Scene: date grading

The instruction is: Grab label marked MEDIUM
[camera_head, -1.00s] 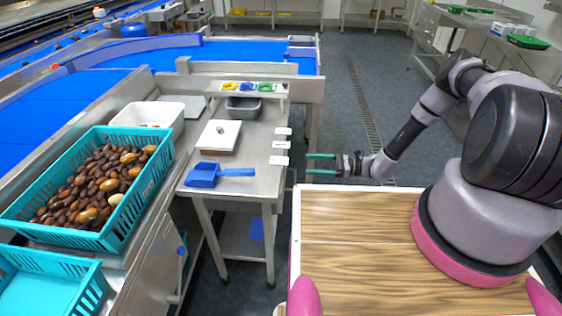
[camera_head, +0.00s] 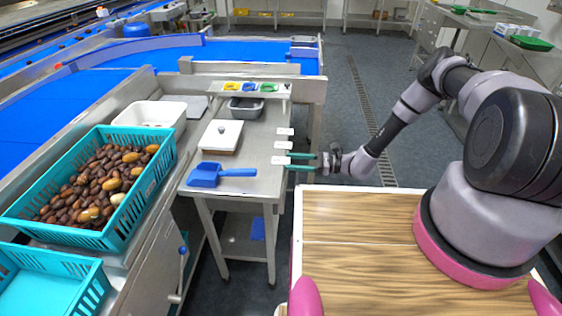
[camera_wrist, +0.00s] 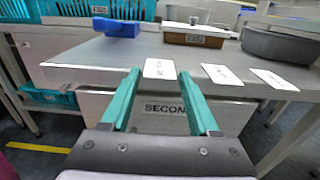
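Three white labels lie in a row along the right edge of the steel table: a near one (camera_head: 280,160), a middle one (camera_head: 283,145) and a far one (camera_head: 285,131). Their print is too small to read, so I cannot tell which says MEDIUM. My gripper (camera_head: 290,161) is open, its green fingers pointing at the near label. In the wrist view, that label (camera_wrist: 159,69) shows between the fingertips, apparently not gripped. The middle label (camera_wrist: 221,75) and far label (camera_wrist: 274,80) lie to the right of the fingers.
A blue scoop (camera_head: 208,175), a white-topped block (camera_head: 221,135) and a grey tub (camera_head: 245,107) stand on the table. A teal crate of dates (camera_head: 143,187) is at left. A sign reading SECON… (camera_wrist: 160,108) shows below the table edge.

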